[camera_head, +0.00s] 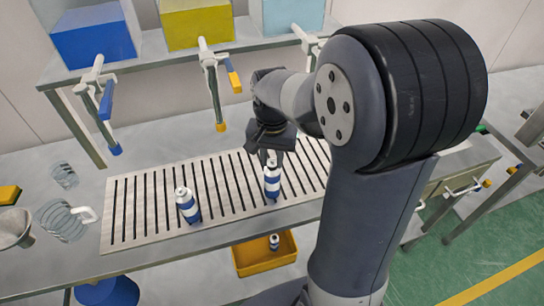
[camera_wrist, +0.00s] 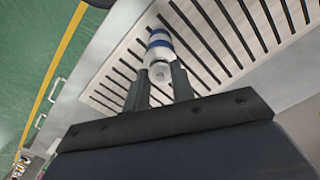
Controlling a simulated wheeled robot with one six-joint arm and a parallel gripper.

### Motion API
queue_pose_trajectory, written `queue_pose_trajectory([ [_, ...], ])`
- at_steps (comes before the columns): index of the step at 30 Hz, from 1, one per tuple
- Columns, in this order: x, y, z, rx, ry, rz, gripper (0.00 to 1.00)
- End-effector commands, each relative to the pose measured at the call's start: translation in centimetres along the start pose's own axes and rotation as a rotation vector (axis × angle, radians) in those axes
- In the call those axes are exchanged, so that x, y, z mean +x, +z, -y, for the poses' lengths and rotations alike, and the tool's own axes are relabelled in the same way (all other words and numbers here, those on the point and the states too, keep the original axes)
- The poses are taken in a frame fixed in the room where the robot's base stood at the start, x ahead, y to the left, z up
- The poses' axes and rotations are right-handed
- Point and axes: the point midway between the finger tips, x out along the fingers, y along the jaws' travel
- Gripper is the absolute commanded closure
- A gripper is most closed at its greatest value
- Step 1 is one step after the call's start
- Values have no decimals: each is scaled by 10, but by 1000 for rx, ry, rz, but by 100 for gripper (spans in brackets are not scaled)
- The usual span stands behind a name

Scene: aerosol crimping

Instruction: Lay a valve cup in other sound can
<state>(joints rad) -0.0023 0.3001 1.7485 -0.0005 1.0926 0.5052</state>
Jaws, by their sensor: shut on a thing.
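A blue-and-white banded can (camera_head: 272,182) stands upright on the slatted rack, directly below my gripper (camera_head: 271,154). It also shows in the wrist view (camera_wrist: 159,44), just beyond my fingertips (camera_wrist: 160,80). My gripper points down and is shut on a small pale piece (camera_wrist: 160,73), which looks like the valve cup. It is at the can's mouth; I cannot tell whether it touches the can or sits in it. A second banded can (camera_head: 187,205) stands on the rack to the left, with a pale top.
The slatted rack (camera_head: 135,215) has free room. A yellow bin (camera_head: 252,262) below the front edge holds another banded can (camera_head: 274,242). A glass jug (camera_head: 62,222), small glass (camera_head: 64,175) and funnel (camera_head: 14,228) stand at left. Tools (camera_head: 214,85) hang from the shelf near my arm.

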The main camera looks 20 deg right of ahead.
Motion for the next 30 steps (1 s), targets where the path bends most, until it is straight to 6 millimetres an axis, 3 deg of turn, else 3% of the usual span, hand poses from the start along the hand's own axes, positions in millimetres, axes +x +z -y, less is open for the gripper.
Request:
queue_pose_trajectory([
  [12,0,0,0,0,0,0,97],
  [13,0,0,0,0,0,0,76],
  [22,0,0,0,0,0,0,51],
  [27,0,0,0,0,0,0,50],
  [30,0,0,0,0,0,0,42],
])
